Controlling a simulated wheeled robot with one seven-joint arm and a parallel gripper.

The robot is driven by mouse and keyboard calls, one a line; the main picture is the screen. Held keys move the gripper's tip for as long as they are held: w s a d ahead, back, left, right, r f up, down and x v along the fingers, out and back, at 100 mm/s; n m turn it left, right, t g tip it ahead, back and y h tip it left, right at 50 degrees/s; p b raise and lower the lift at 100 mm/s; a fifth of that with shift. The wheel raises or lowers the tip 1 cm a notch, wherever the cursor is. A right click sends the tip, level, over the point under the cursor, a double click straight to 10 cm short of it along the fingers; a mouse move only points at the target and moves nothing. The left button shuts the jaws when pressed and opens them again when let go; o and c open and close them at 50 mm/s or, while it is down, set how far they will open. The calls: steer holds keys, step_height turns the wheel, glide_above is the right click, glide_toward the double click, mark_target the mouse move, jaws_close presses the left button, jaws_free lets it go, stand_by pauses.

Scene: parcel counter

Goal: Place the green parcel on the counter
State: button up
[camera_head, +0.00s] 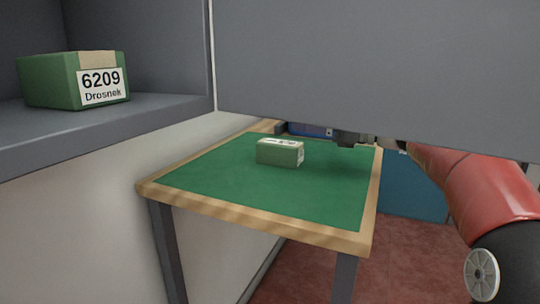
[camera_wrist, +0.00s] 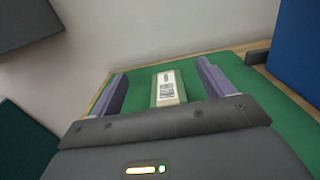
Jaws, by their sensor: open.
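A small green parcel (camera_head: 279,152) with a pale label on top rests on the green-topped, wood-edged counter (camera_head: 325,200). In the wrist view the parcel (camera_wrist: 168,88) shows its white label and lies in the gap between my two fingers, with green surface visible on both sides. My gripper (camera_wrist: 162,70) is open and empty. In the head view only a dark part of it shows, right of and apart from the parcel; a grey panel hides the rest. Another green parcel (camera_head: 73,80), labelled "6209 Drosnek", sits on a grey shelf at the left.
The grey shelf (camera_head: 110,115) stands left of the counter. A large grey panel (camera_head: 380,60) covers the upper right of the head view. A blue-teal box (camera_head: 412,190) stands beyond the counter's right edge. The counter's front half is clear.

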steer(key=b, duration=0.2)
glide_toward(280, 142)
steer(key=shift+x, duration=1.2)
steer(key=shift+a+f, duration=0.15)
steer(key=shift+f, duration=0.05)
steer(key=shift+x, duration=3.6)
steer(key=shift+r, duration=0.1)
steer(key=c, duration=1.3)
